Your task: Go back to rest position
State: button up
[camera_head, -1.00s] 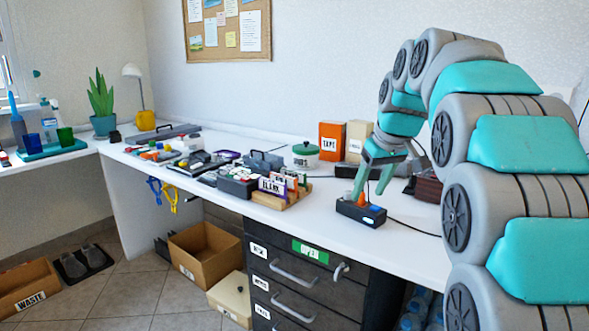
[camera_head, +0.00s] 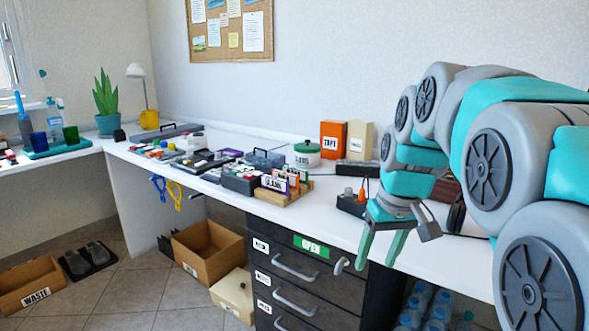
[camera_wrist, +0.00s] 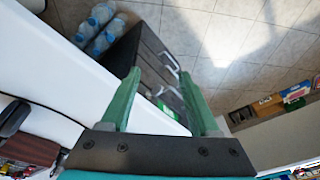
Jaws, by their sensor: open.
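My gripper (camera_head: 380,245) is in the head view at the right, over the front edge of the white desk (camera_head: 325,225). Its two green fingers point down and stand apart, with nothing between them. In the wrist view my gripper (camera_wrist: 160,95) also shows open and empty, with the desk edge and the dark drawer unit (camera_wrist: 150,60) beyond it. A black box with an orange button (camera_head: 350,200) stands on the desk to the left of my gripper, apart from it.
A wooden rack of labelled pieces (camera_head: 290,190), a green-lidded pot (camera_head: 307,153) and an orange TAPE box (camera_head: 333,138) stand on the desk. The drawer unit (camera_head: 300,285) stands below. Open cardboard boxes (camera_head: 208,250) and water bottles (camera_head: 420,305) are on the floor.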

jog(key=s+f+g, duration=0.1)
jog(key=s+f, duration=0.4)
jog(key=s, duration=0.4)
jog(key=s+f+m+g, duration=0.1)
jog(key=s+f, duration=0.5)
jog(key=s, duration=0.3)
jog(key=s+f+m+g+h, duration=0.1)
jog(key=s+f, duration=0.4)
jog(key=s, duration=0.4)
jog(key=shift+s+f+g, duration=0.3)
jog(key=shift+s+g, duration=0.05)
jog(key=shift+g, duration=0.05)
